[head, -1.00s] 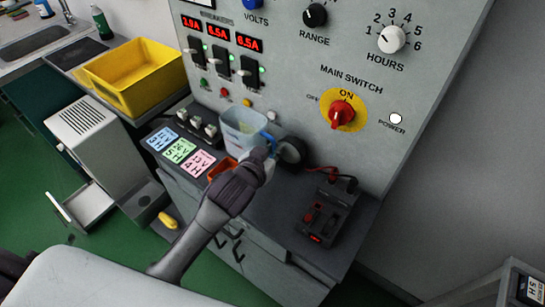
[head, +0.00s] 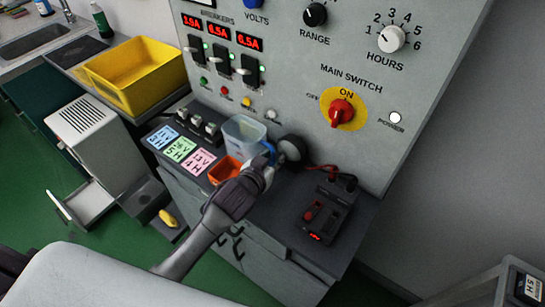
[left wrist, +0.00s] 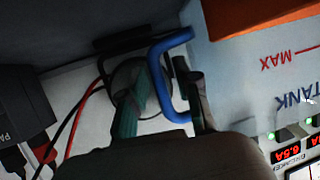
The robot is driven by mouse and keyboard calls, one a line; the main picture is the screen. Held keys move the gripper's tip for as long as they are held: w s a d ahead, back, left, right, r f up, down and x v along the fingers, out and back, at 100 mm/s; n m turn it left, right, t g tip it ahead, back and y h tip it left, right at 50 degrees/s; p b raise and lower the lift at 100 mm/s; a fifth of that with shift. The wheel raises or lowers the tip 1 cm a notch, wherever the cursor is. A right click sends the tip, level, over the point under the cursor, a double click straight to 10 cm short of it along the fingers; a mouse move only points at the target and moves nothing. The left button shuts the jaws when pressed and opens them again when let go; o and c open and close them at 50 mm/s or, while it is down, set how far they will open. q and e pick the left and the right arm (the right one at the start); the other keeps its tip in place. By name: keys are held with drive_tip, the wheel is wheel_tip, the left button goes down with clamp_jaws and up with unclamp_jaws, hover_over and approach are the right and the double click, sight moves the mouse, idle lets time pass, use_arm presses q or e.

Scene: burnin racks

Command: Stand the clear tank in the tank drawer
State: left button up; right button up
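The clear tank (head: 243,133) stands on the dark bench top against the grey panel. Its blue handle (head: 269,146) faces right in the head view. My left gripper (head: 268,167) is just in front of the handle side. In the left wrist view the blue handle (left wrist: 161,75) passes between the spread fingers, with one dark finger inside the loop, near the tank wall marked MAX (left wrist: 270,75). The fingers look open; contact is unclear. A pulled-out drawer (head: 75,212) shows low in the white unit at left; I cannot tell if it is the tank drawer. My right gripper is not visible.
An orange bin (head: 225,170) sits in front of the tank. Coloured cards (head: 180,150) lie left of it, and a black meter box with leads (head: 325,213) stands right. A yellow bin (head: 135,75) is on the left counter. Green floor is clear at lower left.

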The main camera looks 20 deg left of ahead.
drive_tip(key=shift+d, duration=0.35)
